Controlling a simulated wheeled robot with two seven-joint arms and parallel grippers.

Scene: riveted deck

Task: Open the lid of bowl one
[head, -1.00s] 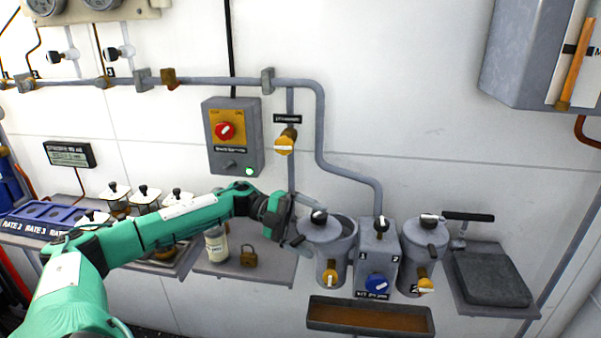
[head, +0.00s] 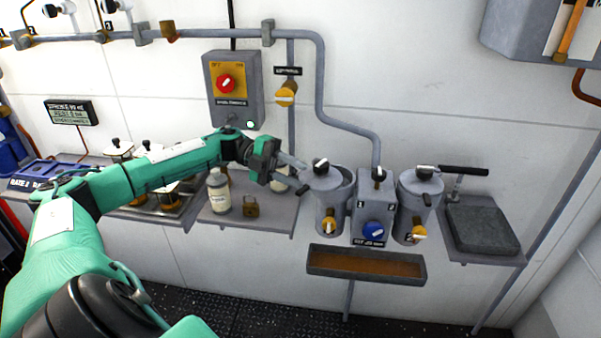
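Bowl one (head: 330,212) is the left grey metal bowl on the wall unit, with a yellow-handled valve low on its front. Its lid (head: 325,180) has a dark and white knob (head: 320,165). The lid appears to sit off to the left, with the bowl's rim showing at its right. My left gripper (head: 297,174) is just left of the lid, fingers apart and pointing right at it. Nothing shows between the fingers, and I cannot tell whether a fingertip touches the lid. My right gripper is not in view.
The grey block with a blue knob (head: 373,231) and the lidded bowl two (head: 419,190) stand close on the right. A shallow trough (head: 366,265) is below.

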